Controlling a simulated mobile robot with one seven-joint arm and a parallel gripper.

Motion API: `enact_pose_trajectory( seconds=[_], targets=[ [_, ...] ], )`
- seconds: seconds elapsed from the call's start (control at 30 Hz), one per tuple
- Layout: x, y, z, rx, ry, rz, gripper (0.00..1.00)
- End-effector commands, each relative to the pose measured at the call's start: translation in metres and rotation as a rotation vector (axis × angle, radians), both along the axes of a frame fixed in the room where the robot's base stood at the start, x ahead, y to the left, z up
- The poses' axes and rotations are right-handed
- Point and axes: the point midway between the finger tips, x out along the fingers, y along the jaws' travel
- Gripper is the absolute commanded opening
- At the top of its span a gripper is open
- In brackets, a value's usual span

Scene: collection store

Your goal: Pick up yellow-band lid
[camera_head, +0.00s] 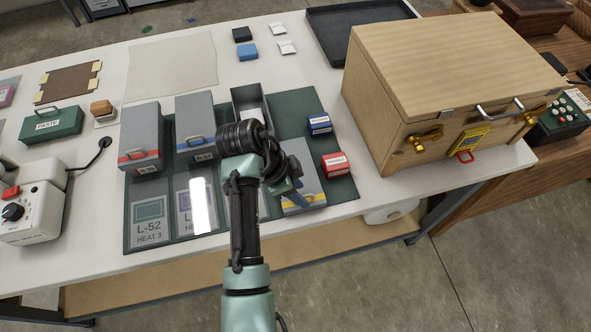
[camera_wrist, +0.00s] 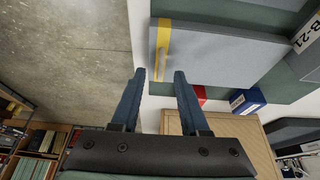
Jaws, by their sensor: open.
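The yellow-band lid (camera_head: 301,158) is a flat grey panel with a yellow stripe near its front edge, lying on the green mat (camera_head: 345,190). It also shows in the wrist view (camera_wrist: 225,55), with a small handle near the yellow stripe. My gripper (camera_head: 294,190) is over the front part of the lid and hides some of it. In the wrist view the two blue fingers (camera_wrist: 160,74) are apart with nothing between them. Their tips appear close to the striped end of the lid; I cannot tell the exact height above it.
A red-band box (camera_head: 141,140) and a second grey box (camera_head: 195,110) stand left of an open grey box (camera_head: 248,97). Small blue (camera_head: 319,124) and red (camera_head: 335,165) boxes sit right of the lid. A large wooden chest (camera_head: 440,80) stands further right. The table's front edge is close.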

Motion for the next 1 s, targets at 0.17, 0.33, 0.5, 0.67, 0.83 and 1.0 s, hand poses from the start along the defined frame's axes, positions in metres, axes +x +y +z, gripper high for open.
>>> enact_pose_trajectory(
  seconds=[0.17,0.33,0.5,0.67,0.83,1.0],
  targets=[
    [0.002,-0.007,-0.016,0.000,0.001,-0.001,0.45],
    [0.002,-0.007,-0.018,0.000,-0.001,-0.001,0.45],
    [0.002,-0.007,-0.017,0.000,-0.001,-0.001,0.25],
    [0.002,-0.007,-0.017,0.000,-0.001,0.000,0.00],
    [0.002,-0.007,-0.017,0.000,-0.001,0.000,0.00],
    [0.002,-0.007,-0.017,0.000,-0.001,0.000,0.00]
  ],
)
